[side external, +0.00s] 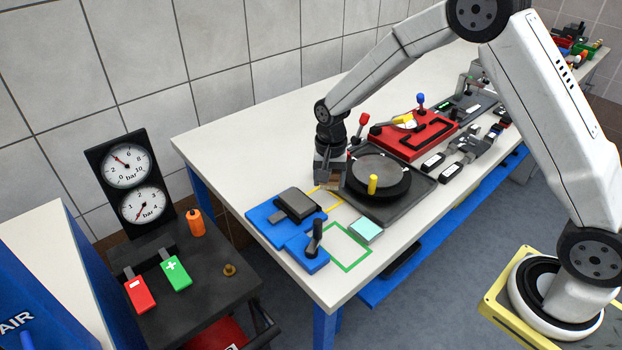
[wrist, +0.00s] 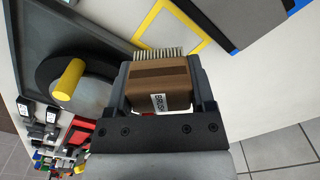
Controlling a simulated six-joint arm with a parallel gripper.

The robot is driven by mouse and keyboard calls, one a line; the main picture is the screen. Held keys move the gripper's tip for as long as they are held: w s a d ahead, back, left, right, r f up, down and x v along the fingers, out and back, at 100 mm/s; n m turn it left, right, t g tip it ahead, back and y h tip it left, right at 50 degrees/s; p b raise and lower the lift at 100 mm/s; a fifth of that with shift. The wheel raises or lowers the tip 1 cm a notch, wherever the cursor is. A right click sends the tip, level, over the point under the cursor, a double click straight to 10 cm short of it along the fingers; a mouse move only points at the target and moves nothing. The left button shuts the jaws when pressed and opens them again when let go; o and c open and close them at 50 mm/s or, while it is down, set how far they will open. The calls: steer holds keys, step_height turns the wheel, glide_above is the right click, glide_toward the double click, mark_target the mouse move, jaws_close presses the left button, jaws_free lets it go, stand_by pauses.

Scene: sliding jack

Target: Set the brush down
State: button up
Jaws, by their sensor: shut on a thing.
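The brush (wrist: 158,84) is a brown wooden block with pale bristles and a white label reading BRUSH. My gripper (wrist: 160,88) is shut on it, with one jaw on each side. In the side view my gripper (side external: 329,178) points down beside the black turntable, close to the yellow outlined square (side external: 325,198) on the white table. That yellow outline also shows in the wrist view (wrist: 167,22), just beyond the bristles. I cannot tell whether the brush touches the table.
The turntable (side external: 395,184) with its yellow peg (side external: 372,184) stands right of my gripper. A blue fixture with a dark block (side external: 296,204) lies at the left. A green outline (side external: 350,262) and a pale teal block (side external: 366,231) are near the front edge. A red plate (side external: 420,141) lies behind.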

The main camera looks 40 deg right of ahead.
mark_target(323, 199)
steer(key=shift+w+f, duration=0.65)
steer(key=shift+f, duration=0.1)
steer(key=shift+w+f, duration=0.15)
steer(key=shift+f, duration=0.05)
steer(key=shift+w+f, duration=0.1)
steer(key=shift+f, duration=1.5)
steer(key=shift+f, duration=0.15)
steer(key=o, duration=1)
steer(key=shift+c, duration=0.2)
step_height(323, 199, up, 12)
steer(key=shift+r, duration=0.15)
